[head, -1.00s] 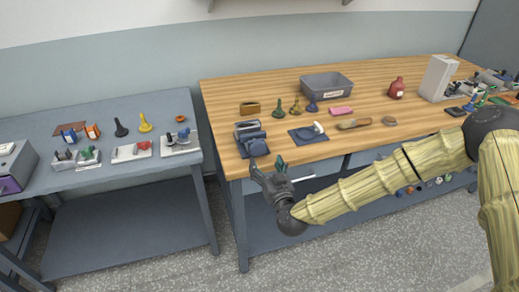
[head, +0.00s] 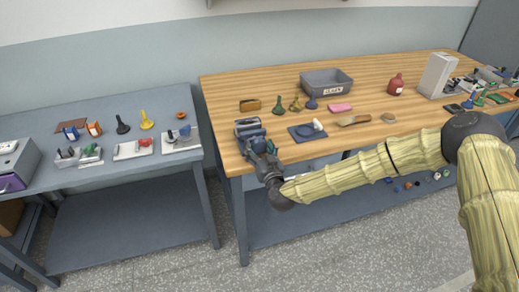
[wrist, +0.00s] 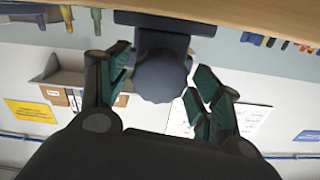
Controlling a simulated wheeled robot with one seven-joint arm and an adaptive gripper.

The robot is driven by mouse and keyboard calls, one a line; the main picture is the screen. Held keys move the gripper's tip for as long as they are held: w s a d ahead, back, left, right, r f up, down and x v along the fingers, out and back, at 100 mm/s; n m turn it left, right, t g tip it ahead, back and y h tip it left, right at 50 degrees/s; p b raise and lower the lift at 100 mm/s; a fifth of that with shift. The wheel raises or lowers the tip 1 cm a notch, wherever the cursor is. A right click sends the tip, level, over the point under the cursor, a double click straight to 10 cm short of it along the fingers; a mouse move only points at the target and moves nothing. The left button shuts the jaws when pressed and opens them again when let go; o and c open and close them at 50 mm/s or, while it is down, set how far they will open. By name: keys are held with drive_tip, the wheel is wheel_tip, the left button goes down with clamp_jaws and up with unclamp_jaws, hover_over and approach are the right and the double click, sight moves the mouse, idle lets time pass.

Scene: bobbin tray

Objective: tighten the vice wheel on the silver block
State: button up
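The vice (head: 247,128) stands at the front left corner of the wooden bench. Its dark, lobed wheel (wrist: 162,82) faces my wrist camera on a short, dark body. My gripper (head: 266,150) is at the front of the vice. Gaps show between the pads and the wheel. In the head view my gripper hides the wheel. I cannot make out the silver block clearly.
A blue mat (head: 302,135) with a white-handled item lies right of the vice. A grey bin (head: 327,89), several stamp-like items and a brown box (head: 250,105) stand behind. A grey table (head: 70,180) with small items is to the left, across a gap.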

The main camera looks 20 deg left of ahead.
drive_tip(key=c, duration=0.6)
drive_tip(key=shift+f+b, duration=0.1)
drive_tip(key=shift+b, duration=0.25)
drive_tip(key=m+b, duration=0.2)
drive_tip(key=b, duration=0.1)
drive_tip(key=shift+f+m, duration=0.15)
drive_tip(key=shift+m, duration=0.25)
drive_tip(key=m+b, duration=0.4)
drive_tip(key=b, duration=0.1)
drive_tip(key=shift+m, duration=0.3)
drive_tip(key=m+b, duration=0.5)
drive_tip(key=m, duration=0.1)
drive_tip(key=m+b, duration=0.4)
drive_tip(key=m, duration=0.1)
drive_tip(key=shift+r, duration=0.2)
drive_tip(key=shift+m, duration=0.3)
